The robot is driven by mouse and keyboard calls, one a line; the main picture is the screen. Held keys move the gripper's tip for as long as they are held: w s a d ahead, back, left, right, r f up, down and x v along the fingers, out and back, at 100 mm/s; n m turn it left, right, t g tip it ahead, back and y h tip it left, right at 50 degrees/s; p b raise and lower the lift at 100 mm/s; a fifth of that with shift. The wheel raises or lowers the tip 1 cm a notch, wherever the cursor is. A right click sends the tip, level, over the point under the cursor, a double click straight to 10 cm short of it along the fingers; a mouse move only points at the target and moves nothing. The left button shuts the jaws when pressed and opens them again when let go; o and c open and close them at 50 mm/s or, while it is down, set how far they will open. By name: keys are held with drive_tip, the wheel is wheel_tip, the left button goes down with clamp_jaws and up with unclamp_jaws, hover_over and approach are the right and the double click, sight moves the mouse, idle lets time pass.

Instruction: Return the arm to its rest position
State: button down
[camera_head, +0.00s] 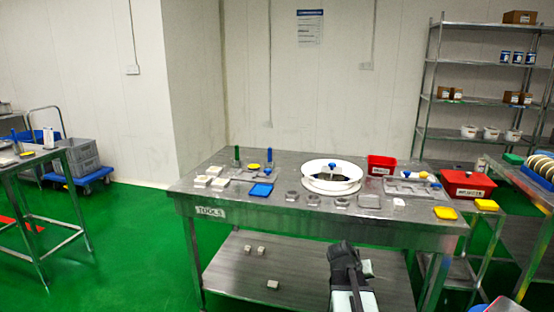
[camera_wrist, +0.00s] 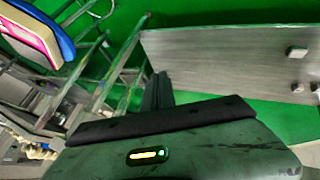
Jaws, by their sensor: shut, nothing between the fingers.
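My gripper (camera_head: 344,252) shows in the head view at the lower middle, in front of the table's lower shelf and below its top edge. My pale arm link runs down from it to the picture's bottom edge. In the wrist view the dark fingers (camera_wrist: 157,90) are together, with nothing between them, and point away over the green floor. The gripper appears apart from the table.
The steel table (camera_head: 215,212) carries trays, a white ring and small parts. A red bin (camera_head: 468,184) and a rack (camera_head: 425,95) stand right. Green floor (camera_head: 120,250) is clear left.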

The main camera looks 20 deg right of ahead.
drive_tip(key=w+a+f+n+y, duration=0.1)
drive_tip(key=w+a+n+y, duration=0.1)
drive_tip(key=a, duration=0.8)
drive_tip(key=w+a+f+n+y, duration=0.1)
drive_tip(key=w+a+f, duration=0.1)
drive_tip(key=a, duration=0.9)
drive_tip(key=s+a+f+n+g+y, duration=0.1)
drive_tip(key=s+a+y, duration=0.15)
drive_tip(key=a, duration=0.45)
drive_tip(key=s+a+f+n+g+y, duration=0.15)
drive_tip(key=s+a, duration=0.25)
drive_tip(key=a, duration=0.4)
wheel_tip(320, 180, up, 29)
drive_tip(key=s+p, duration=0.1)
drive_tip(key=p, duration=2.7)
drive_tip(key=shift+f, duration=0.15)
drive_tip(key=shift+n, duration=0.25)
